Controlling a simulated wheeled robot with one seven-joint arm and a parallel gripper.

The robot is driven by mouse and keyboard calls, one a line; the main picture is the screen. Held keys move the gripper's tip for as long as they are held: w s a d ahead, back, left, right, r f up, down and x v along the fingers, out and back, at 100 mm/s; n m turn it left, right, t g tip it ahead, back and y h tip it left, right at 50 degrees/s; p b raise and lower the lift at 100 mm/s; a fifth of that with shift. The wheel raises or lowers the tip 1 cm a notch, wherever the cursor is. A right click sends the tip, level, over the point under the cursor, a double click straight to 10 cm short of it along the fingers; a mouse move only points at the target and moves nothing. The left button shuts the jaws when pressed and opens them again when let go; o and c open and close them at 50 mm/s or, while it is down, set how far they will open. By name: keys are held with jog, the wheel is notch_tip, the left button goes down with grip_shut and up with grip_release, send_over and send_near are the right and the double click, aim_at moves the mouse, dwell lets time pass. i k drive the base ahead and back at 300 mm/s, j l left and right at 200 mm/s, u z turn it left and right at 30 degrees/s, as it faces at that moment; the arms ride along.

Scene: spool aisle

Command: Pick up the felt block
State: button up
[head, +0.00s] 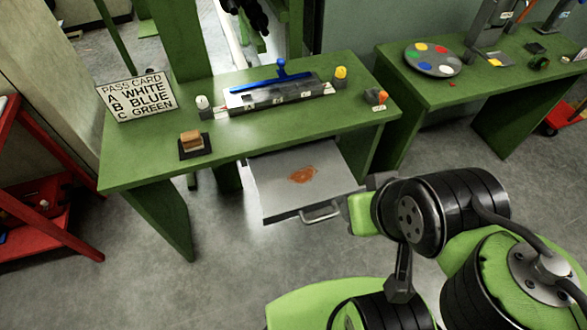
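A small block with a tan-brown top (191,138), which looks like the felt block, sits on a black square pad (195,150). The pad lies near the front left of the green bench (150,165). Nothing touches the block from above. My arm fills the lower right of the head view, well apart from the block. My gripper's fingertips are hidden behind the arm's own links near the drawer's right side, so I cannot see whether they are open or shut.
A grey drawer (270,185) with a rusty-brown patch (303,174) stands pulled out below the bench. A lettered card (137,99), a white-topped piece (203,102), a blue-handled fixture (275,84) and a yellow-topped piece (340,75) stand behind. A red rack (45,205) is at left.

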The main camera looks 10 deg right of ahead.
aim_at(192, 141)
jog(key=i+j+u, duration=0.4)
jog(key=i+j, duration=0.15)
jog(key=j, duration=0.35)
jog(key=i+j+u, duration=0.45)
jog(key=i+j, duration=0.2)
jog(key=j, duration=0.1)
